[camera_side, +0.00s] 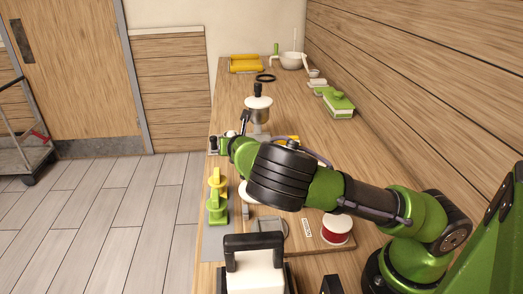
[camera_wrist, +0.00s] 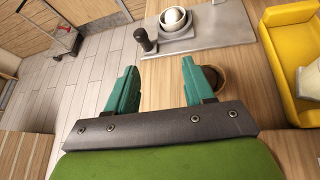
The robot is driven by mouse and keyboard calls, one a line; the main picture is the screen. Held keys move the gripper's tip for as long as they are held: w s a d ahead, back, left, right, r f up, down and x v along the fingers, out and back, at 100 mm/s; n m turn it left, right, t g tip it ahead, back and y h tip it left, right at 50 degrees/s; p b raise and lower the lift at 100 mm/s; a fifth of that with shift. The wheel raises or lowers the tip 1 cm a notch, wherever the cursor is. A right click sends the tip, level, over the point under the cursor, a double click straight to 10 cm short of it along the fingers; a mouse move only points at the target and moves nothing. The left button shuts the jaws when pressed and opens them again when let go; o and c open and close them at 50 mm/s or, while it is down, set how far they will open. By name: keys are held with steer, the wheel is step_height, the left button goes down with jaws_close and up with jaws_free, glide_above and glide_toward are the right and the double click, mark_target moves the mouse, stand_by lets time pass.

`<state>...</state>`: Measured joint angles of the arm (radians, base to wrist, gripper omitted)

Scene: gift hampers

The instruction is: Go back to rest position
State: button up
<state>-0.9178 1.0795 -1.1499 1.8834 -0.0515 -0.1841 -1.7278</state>
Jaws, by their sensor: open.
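My gripper (camera_wrist: 159,68) shows in the wrist view as two teal fingers set wide apart with nothing between them. In the side view my green arm reaches left over the wooden counter (camera_side: 290,104), and its end is near the counter's left edge. The fingers are mostly hidden there. In the wrist view a grey mat (camera_wrist: 226,28) lies beyond the fingertips. A white bowl (camera_wrist: 174,19) and a dark upright grinder (camera_wrist: 143,38) stand on it. A round brown thing is partly hidden behind the right finger.
A yellow container (camera_wrist: 287,62) is at the right of the wrist view. In the side view a yellow-green stand (camera_side: 216,196), a red-and-white spool (camera_side: 337,229) and a green box (camera_side: 338,104) stand around my arm. A wood-panelled wall (camera_side: 430,70) borders the right.

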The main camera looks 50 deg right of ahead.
steer(key=s+d+r+m+g+y, duration=0.1)
steer(key=s+d+m+g+y, duration=0.25)
steer(key=s+m, duration=0.9)
steer(key=s+a+r+m+y, duration=0.2)
steer(key=s+a+r+m, duration=0.4)
steer(key=s+m, duration=0.3)
steer(key=s+a+r+m+y, duration=0.3)
steer(key=s+a+r+m, duration=0.4)
steer(key=s+m, duration=0.3)
steer(key=shift+s+r, duration=0.4)
steer(key=shift+r, duration=0.2)
